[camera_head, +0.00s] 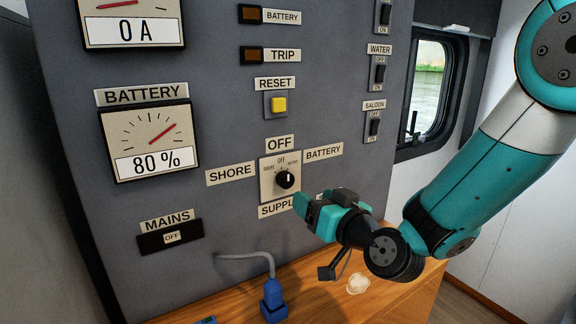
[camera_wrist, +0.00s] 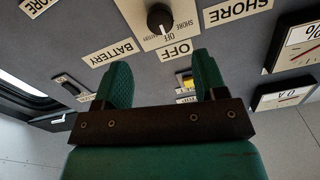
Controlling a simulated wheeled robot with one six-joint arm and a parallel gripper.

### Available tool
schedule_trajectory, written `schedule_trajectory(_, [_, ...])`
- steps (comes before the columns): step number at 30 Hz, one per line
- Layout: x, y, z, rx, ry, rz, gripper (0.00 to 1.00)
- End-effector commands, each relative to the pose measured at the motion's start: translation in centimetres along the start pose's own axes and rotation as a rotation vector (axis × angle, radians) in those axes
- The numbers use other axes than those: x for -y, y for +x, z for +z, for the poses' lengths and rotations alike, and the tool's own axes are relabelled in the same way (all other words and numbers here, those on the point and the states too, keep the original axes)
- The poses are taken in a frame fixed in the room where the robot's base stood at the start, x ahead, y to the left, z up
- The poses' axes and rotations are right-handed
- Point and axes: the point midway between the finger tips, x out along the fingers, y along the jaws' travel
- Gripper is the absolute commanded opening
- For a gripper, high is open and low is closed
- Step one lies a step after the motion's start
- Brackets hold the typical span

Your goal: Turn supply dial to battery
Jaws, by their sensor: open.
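The supply dial (camera_head: 285,180) is a round black knob on a pale square plate, with SHORE to its left, OFF above and BATTERY to its upper right. In the wrist view the dial (camera_wrist: 160,18) shows at the top, upside down, its white line pointing toward OFF. My gripper (camera_head: 310,212), with teal fingers, is just below and right of the dial in the head view and covers part of the SUPPLY label. In the wrist view my gripper (camera_wrist: 164,78) has its two fingers apart and nothing between them; the knob lies beyond the fingertips.
A yellow reset button (camera_head: 279,104) sits above the dial. Water (camera_head: 380,74) and saloon (camera_head: 374,127) switches are at the upper right. A mains switch (camera_head: 171,238) is at the lower left. A blue plug (camera_head: 273,299) with a grey cable stands on the wooden counter (camera_head: 400,302) below.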

Motion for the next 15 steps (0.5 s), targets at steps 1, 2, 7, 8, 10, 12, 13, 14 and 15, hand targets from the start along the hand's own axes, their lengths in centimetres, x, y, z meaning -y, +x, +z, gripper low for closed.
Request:
schedule_trajectory(1, [0.3,1.0,-0.7,0.003,0.000,-0.002,0.65])
schedule_trajectory(2, [0.3,1.5,-0.7,0.002,0.000,-0.002,0.65])
schedule_trajectory(7, [0.3,4.6,-0.7,0.001,-0.001,-0.002,0.65])
schedule_trajectory(8, [0.3,5.2,-0.7,0.001,0.000,-0.002,0.65])
schedule_trajectory(10, [0.3,6.5,-0.6,0.001,-0.002,-0.003,0.65])
schedule_trajectory(12, [0.2,7.6,-0.5,0.000,0.000,-0.002,0.65])
schedule_trajectory(13, [0.2,8.0,-0.4,0.001,-0.002,-0.002,0.65])
schedule_trajectory(14, [0.2,8.4,-0.3,0.000,0.000,-0.002,0.65])
schedule_trajectory(15, [0.1,8.9,-0.3,0.000,-0.001,-0.002,0.65])
